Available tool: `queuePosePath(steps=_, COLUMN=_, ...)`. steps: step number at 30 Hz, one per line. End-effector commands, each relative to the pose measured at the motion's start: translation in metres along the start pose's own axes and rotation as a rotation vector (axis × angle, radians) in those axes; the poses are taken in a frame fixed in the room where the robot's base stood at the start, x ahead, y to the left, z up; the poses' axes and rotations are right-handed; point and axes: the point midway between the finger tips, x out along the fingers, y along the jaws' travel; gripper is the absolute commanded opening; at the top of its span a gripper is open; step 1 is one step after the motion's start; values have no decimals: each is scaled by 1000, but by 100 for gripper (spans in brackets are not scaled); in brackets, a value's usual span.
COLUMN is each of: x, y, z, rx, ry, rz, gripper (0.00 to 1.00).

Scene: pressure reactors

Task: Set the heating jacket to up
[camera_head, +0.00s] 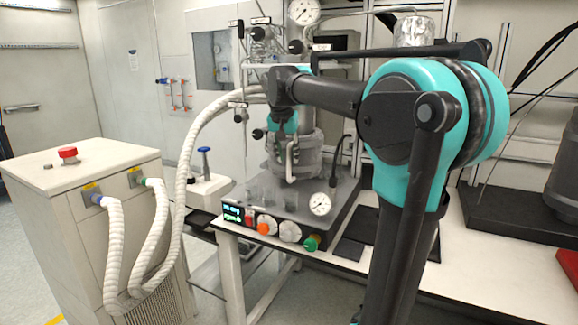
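The heating jacket (308,160) is a grey cylinder around the lower part of the reactor vessel on the bench unit. A pale handle-like bar (291,160) stands at its front. My arm reaches from the right across the picture, and its teal wrist hangs in front of the upper part of the vessel. My gripper (287,141) points down, close to the front of the jacket near the top of the bar. The fingers are small and dark here, and I cannot tell whether they touch the bar or are open or shut. My wrist hides part of the vessel.
The reactor's base (270,205) carries a display, several knobs and a gauge (320,204). A white hose (184,190) arcs from the cabinet (80,180) at left up to the reactor. Another dark unit (515,210) stands at the right; the white bench (480,275) is clear in front.

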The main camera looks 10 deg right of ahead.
Motion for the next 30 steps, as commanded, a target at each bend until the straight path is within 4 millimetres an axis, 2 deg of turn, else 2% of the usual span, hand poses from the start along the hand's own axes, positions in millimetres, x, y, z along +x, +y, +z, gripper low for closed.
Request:
queuePosePath(steps=3, x=20, y=0, z=0, rx=0, ry=0, rz=0, gripper=34)
queuePosePath(steps=9, x=41, y=0, z=0, rx=0, ry=0, rz=0, gripper=34)
queuePosePath(steps=20, x=46, y=0, z=0, rx=0, ry=0, rz=0, gripper=34)
queuePosePath(steps=28, x=46, y=0, z=0, rx=0, ry=0, rz=0, gripper=3)
queuePosePath(steps=30, x=46, y=0, z=0, rx=0, ry=0, rz=0, gripper=0)
